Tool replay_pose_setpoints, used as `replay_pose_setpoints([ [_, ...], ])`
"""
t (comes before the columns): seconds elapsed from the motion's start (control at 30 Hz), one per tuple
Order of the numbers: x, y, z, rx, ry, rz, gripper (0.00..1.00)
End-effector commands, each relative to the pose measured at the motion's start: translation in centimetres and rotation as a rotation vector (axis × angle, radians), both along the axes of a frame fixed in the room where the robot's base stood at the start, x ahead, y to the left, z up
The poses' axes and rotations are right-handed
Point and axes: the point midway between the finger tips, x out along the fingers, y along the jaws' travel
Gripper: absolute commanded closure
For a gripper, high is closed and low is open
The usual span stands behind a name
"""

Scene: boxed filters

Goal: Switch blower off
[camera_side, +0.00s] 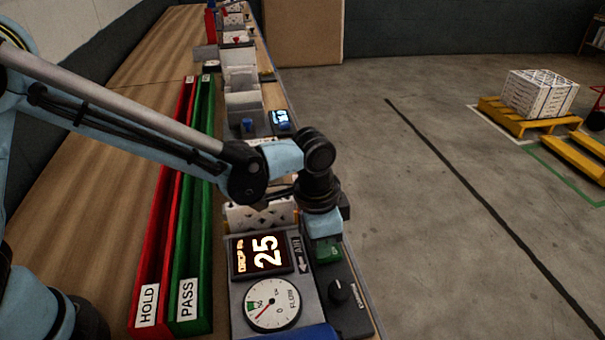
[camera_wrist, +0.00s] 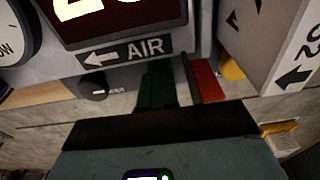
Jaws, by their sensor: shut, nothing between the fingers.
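The blower's test stand has a lit display reading 25 (camera_side: 262,254), a round flow dial (camera_side: 271,304) with its needle left of centre, and an "AIR" arrow label (camera_wrist: 125,51). On the dark control strip are a green button (camera_side: 328,253) and a black knob (camera_side: 340,291). In the wrist view a dark green part (camera_wrist: 157,84) and a red part (camera_wrist: 207,82) show side by side just beyond my gripper. My gripper (camera_side: 323,230) is shut and empty, pointing down close over the green button. Whether it touches the button is hidden.
A white patterned filter (camera_side: 262,215) stands behind the display. Long red HOLD (camera_side: 147,290) and green PASS (camera_side: 190,290) troughs lie to the left. A white box with an arrow (camera_wrist: 280,40) is close at right in the wrist view. Open floor lies right of the bench.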

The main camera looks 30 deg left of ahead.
Motion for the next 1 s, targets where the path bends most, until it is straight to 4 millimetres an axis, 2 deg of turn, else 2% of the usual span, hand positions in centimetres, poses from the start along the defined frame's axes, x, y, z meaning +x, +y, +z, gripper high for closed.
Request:
replay_pose_setpoints([
  [0.03,-0.3,0.5,-1.0,-0.001,0.007,0.028,1.0],
  [0.37,-0.3,0.6,-1.0,0.003,0.013,0.028,1.0],
  [0.73,0.8,-0.5,-0.8,0.002,0.003,0.025,1.0],
  [1.0,0.8,-0.7,-0.8,0.0,0.002,0.023,1.0],
])
